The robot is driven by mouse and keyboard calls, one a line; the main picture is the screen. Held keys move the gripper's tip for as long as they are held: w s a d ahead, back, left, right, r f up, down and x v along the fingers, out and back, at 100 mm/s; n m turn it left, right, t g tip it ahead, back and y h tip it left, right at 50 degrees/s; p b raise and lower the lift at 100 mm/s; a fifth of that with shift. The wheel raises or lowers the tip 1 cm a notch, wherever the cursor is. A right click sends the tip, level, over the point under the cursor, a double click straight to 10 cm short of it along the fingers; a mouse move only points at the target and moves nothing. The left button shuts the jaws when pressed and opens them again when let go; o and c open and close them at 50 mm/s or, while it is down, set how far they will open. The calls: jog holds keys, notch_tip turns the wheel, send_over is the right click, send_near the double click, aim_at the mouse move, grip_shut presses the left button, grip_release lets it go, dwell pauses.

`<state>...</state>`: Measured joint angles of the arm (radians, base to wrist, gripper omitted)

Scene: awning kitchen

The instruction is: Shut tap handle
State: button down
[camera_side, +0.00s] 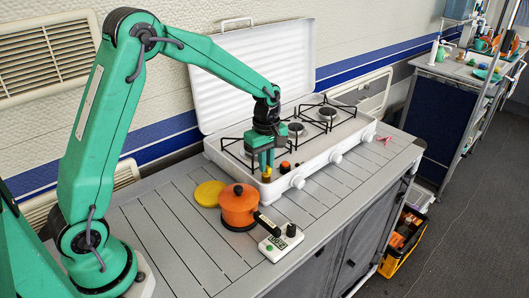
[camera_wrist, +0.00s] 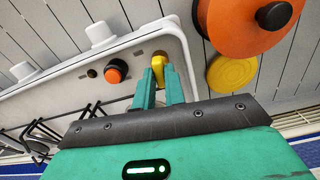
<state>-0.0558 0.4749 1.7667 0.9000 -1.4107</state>
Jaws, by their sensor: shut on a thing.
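A small yellow tap handle (camera_wrist: 159,66) stands at the front corner of the white gas stove (camera_wrist: 60,88), beside an orange-and-black knob (camera_wrist: 116,70).
An orange pot (camera_side: 239,209) with a dark handle and a yellow disc (camera_side: 208,193) lie close to the left. A white switch box (camera_side: 281,243) is nearer the counter edge. The raised stove lid (camera_side: 255,75) stands behind. The slatted counter (camera_side: 165,240) is clear at left.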

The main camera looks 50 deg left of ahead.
jog(key=m, duration=0.3)
jog(key=shift+m, duration=0.4)
jog(key=m, duration=0.4)
jog(key=shift+r+m, duration=0.1)
jog(key=shift+m, duration=0.2)
jog(key=m, duration=0.4)
jog(key=shift+m, duration=2.2)
jog(key=c, duration=1.5)
grip_release()
jog(key=shift+o, duration=0.2)
